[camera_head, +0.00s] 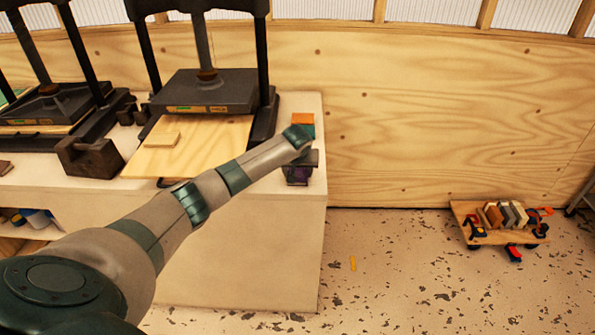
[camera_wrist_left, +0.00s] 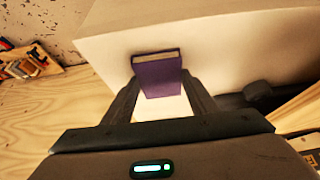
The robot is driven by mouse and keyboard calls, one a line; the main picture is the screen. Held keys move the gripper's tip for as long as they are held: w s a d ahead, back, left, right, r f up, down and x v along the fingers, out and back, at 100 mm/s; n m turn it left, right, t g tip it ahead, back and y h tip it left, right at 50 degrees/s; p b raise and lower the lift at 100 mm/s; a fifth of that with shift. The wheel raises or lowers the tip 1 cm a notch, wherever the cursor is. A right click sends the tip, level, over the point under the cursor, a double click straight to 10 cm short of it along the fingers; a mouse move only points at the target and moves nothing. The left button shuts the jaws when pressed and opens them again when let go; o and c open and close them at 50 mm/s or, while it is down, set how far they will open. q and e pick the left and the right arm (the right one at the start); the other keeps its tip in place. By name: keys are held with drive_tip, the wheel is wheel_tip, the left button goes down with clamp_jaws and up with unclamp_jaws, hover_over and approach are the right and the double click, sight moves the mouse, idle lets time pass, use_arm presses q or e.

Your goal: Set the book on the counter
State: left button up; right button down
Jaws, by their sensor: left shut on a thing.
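A small purple book (camera_wrist_left: 158,73) is between the two fingers of my left gripper (camera_wrist_left: 163,98) in the left wrist view. The gripper is shut on the book. In the head view the left gripper (camera_head: 300,160) is at the right end of the white counter (camera_head: 225,255), and the purple book (camera_head: 297,175) shows just below it, partly hidden. I cannot tell whether the book touches the counter top. The counter's white surface also shows behind the book in the left wrist view (camera_wrist_left: 225,50). My right gripper is not in view.
Black presses (camera_head: 205,90) stand on the counter, one with a wooden board (camera_head: 190,145) in front. A dark metal block (camera_head: 90,157) sits at left. A wooden cart (camera_head: 490,235) with several items stands on the speckled floor.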

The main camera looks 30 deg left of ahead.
use_arm(q)
drive_tip(key=shift+f, duration=0.15)
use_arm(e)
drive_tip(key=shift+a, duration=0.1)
use_arm(q)
drive_tip(key=o, duration=1.1)
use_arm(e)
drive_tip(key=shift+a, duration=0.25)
use_arm(q)
drive_tip(key=shift+v, duration=0.95)
drive_tip(key=shift+b+v, duration=1.3)
drive_tip(key=shift+v, duration=3.85)
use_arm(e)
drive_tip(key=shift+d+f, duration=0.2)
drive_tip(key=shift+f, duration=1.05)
use_arm(q)
drive_tip(key=shift+a, duration=0.1)
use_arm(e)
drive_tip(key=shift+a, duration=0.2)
